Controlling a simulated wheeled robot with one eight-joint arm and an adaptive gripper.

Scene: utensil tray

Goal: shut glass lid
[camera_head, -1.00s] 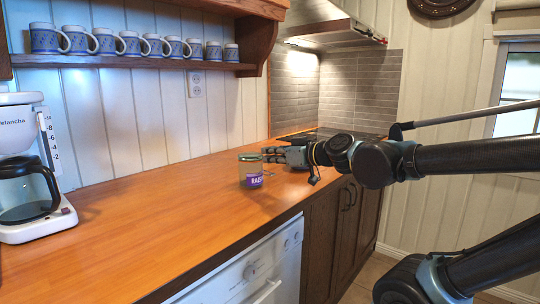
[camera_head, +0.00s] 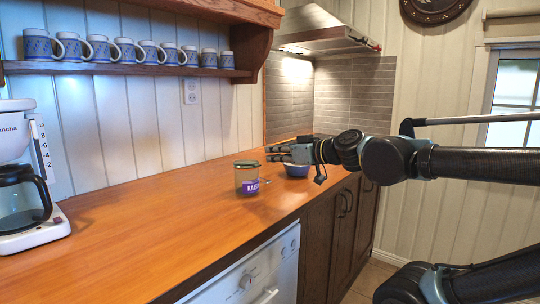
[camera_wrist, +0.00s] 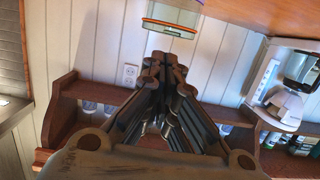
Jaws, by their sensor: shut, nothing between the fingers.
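A coffee maker (camera_head: 25,185) stands at the far left. A shelf (camera_head: 130,67) with several mugs hangs above. The front left counter is clear.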

